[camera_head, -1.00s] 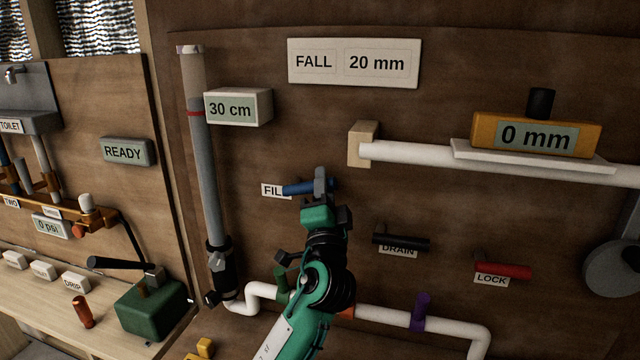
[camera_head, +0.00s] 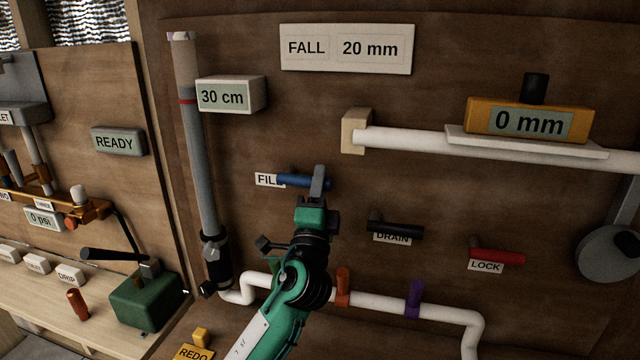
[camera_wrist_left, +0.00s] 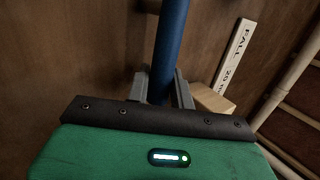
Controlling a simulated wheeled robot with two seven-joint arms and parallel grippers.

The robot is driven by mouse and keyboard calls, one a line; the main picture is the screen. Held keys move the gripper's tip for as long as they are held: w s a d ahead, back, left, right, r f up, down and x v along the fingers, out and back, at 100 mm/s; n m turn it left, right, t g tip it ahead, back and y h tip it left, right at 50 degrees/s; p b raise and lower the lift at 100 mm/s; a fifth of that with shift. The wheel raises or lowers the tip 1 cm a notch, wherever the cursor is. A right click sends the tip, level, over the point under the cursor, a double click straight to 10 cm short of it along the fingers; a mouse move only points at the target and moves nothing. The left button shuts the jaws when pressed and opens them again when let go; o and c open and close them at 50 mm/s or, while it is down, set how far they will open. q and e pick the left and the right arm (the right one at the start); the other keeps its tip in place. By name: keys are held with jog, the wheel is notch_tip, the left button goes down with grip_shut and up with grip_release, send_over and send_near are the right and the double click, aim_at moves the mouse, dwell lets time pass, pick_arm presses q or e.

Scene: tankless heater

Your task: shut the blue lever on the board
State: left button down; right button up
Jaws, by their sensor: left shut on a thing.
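The blue lever (camera_head: 296,180) sticks out level on the brown board, beside a white label reading "FIL", its last part covered. My left gripper (camera_head: 318,180) is at the right part of the lever, with its fingers shut on it. In the left wrist view the blue lever (camera_wrist_left: 170,45) runs between the two grey fingers (camera_wrist_left: 163,88). My green and black left arm comes up from below and hides part of the board. My right gripper is not in view.
A black DRAIN lever (camera_head: 396,229) and a red LOCK lever (camera_head: 497,256) are to the right. A grey standpipe (camera_head: 202,150) with a "30 cm" box (camera_head: 230,95) stands left. White pipe (camera_head: 450,314) with orange (camera_head: 343,286) and purple (camera_head: 414,298) handles runs below.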

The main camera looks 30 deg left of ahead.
pick_arm(q)
jog(key=shift+f, duration=0.1)
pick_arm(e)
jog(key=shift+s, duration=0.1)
pick_arm(q)
jog(key=c, duration=1.5)
grip_release()
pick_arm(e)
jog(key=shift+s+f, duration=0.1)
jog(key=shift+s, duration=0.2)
